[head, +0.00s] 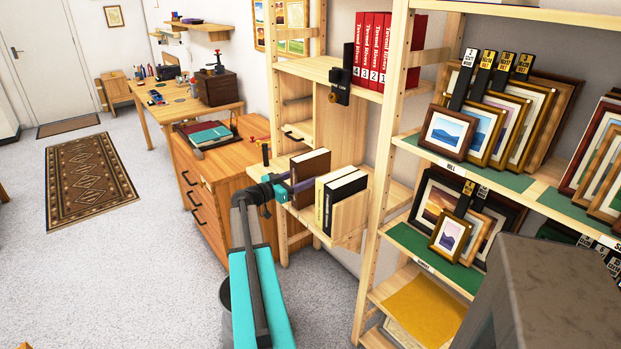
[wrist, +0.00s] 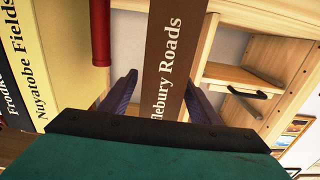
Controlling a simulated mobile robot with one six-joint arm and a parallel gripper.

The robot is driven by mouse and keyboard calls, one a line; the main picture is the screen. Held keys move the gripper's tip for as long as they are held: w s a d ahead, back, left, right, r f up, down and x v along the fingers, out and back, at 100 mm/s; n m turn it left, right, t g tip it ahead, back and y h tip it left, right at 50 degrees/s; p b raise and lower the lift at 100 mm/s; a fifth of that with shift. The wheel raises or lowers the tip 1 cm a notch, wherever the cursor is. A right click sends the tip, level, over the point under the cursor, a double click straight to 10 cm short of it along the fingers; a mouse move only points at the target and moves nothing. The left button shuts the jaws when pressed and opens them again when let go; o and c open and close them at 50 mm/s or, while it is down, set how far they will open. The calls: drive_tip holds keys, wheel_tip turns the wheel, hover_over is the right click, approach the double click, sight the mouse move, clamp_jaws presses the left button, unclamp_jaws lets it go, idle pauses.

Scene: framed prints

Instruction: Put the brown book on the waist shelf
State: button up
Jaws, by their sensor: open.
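The brown book (head: 312,166) stands upright on the waist shelf (head: 348,238), to the left of a cream book and a black book. In the wrist view, the spine of the brown book (wrist: 170,55) faces me, and its lettering ends in "lebury Roads". My gripper (head: 284,190) is at the book's spine with its fingers open. In the wrist view, one finger of my gripper (wrist: 161,92) is on each side of the spine, with a gap showing at least on the left. The book's lower end is hidden by the gripper.
The cream book (head: 321,195) and black book (head: 345,188) stand close on the right. Red binders (head: 370,50) stand on the shelf above. A wooden drawer cabinet (head: 208,190) is on the left. A rack of framed prints (head: 478,120) is on the right.

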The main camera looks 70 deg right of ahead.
drive_tip(key=shift+x, duration=1.3)
drive_tip(key=shift+c, duration=0.2)
drive_tip(key=shift+r, duration=0.1)
clamp_jaws()
